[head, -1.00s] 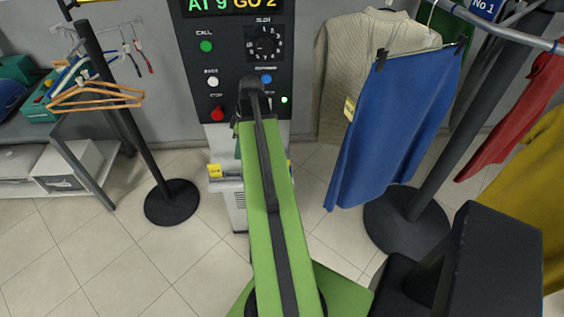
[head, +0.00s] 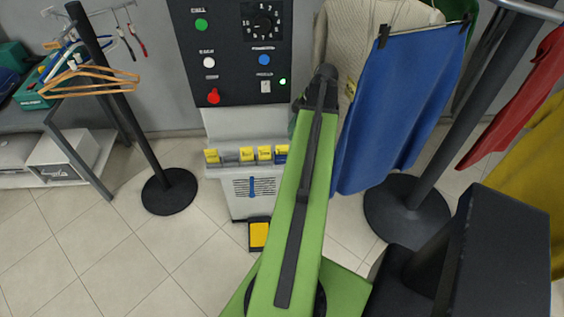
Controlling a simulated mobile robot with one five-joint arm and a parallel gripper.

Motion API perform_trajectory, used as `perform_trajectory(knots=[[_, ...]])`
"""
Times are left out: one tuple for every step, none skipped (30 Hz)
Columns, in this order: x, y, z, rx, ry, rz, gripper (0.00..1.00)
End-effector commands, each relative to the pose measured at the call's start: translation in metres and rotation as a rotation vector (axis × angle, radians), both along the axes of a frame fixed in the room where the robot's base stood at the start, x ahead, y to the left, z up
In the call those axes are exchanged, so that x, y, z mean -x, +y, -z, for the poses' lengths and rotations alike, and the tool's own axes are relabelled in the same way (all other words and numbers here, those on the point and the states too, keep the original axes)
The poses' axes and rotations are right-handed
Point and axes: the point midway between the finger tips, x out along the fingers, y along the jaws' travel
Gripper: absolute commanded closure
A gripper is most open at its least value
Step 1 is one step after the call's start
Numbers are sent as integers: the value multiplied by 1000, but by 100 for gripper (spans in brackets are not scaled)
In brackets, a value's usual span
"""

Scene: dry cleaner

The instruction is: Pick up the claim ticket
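Several small yellow tickets (head: 246,154) stand in a row along a ledge on the front of the control console. One sits apart at the left end of the row (head: 212,156). Which of them is the claim ticket I cannot tell, and its print is too small to read. A yellow tag, partly hidden, also hangs by the knitted sweater (head: 376,22). My green arm rises just right of the ticket row, and its far end is in front of the sweater and blue skirt. My gripper is hidden behind the arm.
The console (head: 232,75) has coloured buttons and a dial, with a yellow pedal (head: 259,235) on the floor below. A hanger stand (head: 169,191) is at left. A blue skirt (head: 392,110) hangs close right of my arm. Tiled floor is clear at front left.

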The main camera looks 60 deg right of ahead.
Motion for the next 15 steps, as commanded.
perform_trajectory(knots=[[-4,3,23,0,0,-1,69],[-6,5,29,0,0,-1,69],[-9,7,37,-1,1,0,69],[-11,8,41,-1,1,0,69],[-12,9,45,-1,1,0,69],[-14,10,47,-1,1,0,69],[-15,10,48,0,0,0,69],[-15,11,48,0,0,1,69],[-15,11,47,0,0,1,69],[-15,11,46,0,0,1,69],[-15,11,45,0,0,1,69],[-16,11,47,0,0,1,69],[-17,11,49,0,0,1,69],[-17,11,53,0,0,1,69],[-19,12,58,0,0,0,69]])
